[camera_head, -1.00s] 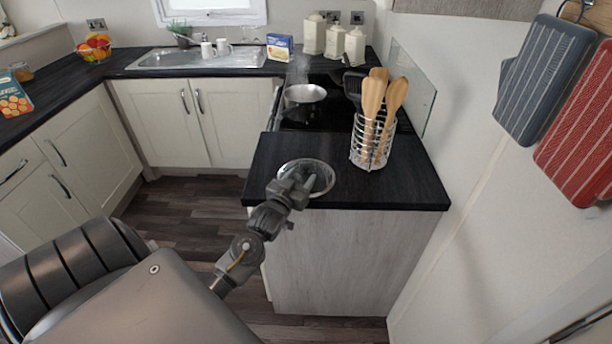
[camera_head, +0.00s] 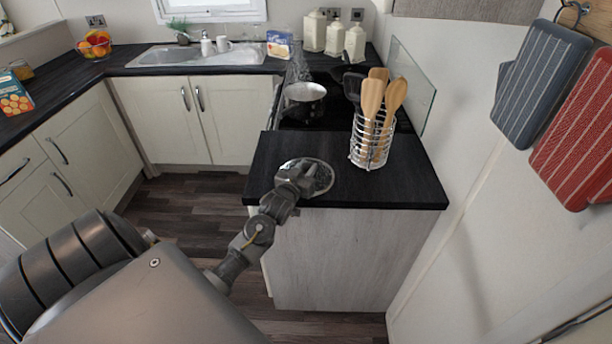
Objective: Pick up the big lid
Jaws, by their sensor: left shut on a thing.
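The big lid (camera_head: 322,179) is a round, clear glass lid with a light rim. It is at the front left of the dark counter end, and I cannot tell whether it touches the counter. My left gripper (camera_head: 300,177) is over the lid's near left part and is shut on it. The gripper hides the lid's middle, so the knob or handle does not show. My right gripper is not in view.
A wire utensil holder (camera_head: 371,142) with wooden spoons stands right of the lid. A steel pot (camera_head: 305,100) sits on the black hob (camera_head: 330,113) behind, beside an upright glass panel (camera_head: 411,85). The counter (camera_head: 400,187) is clear at the front right.

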